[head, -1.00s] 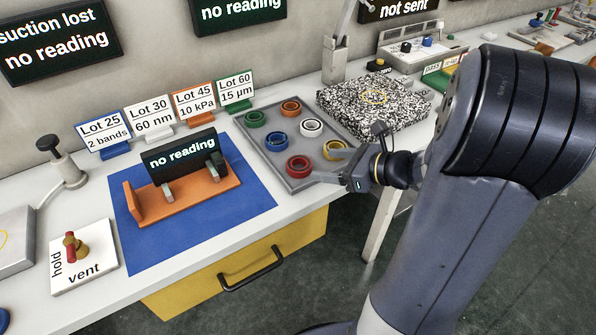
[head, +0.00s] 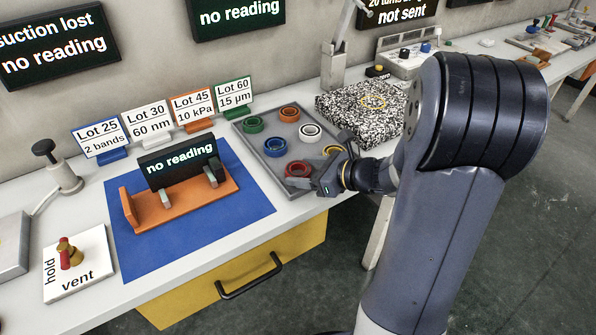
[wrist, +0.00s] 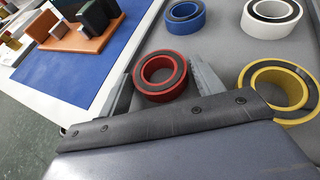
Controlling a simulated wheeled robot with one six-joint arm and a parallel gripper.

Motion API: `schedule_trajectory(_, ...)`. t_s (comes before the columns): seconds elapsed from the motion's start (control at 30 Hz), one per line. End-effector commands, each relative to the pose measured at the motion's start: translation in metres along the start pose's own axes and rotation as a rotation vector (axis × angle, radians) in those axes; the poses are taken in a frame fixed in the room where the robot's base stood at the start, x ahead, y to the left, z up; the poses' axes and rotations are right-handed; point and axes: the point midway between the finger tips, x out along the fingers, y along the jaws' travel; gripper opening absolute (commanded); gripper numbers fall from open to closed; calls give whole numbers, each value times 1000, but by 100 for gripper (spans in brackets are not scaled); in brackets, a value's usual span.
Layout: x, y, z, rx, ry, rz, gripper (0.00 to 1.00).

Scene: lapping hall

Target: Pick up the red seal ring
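In the wrist view the red ring (wrist: 160,76) shows whole, between the two fingers of my gripper (wrist: 164,70). The right finger is close to the ring's right side; I cannot tell if it touches.
A blue ring (head: 275,147) and a white ring (head: 310,132) lie behind the red one. An orange stand (head: 180,203) on a blue mat (head: 245,207) is to the left.

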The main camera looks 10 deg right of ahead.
Motion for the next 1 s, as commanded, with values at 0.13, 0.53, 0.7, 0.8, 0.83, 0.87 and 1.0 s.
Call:
schedule_trajectory(0.13,0,0,0,0,0,0,50)
schedule_trajectory(0.53,0,0,0,0,0,0,31)
schedule_trajectory(0.7,-5,0,12,-5,-1,0,31)
schedule_trajectory(0.8,-13,0,30,-5,-2,-2,31)
schedule_trajectory(0.83,-15,0,36,-7,-2,-1,31)
schedule_trajectory(0.87,-18,0,42,-6,-2,-1,31)
schedule_trajectory(1.0,-28,0,68,-6,-2,-1,31)
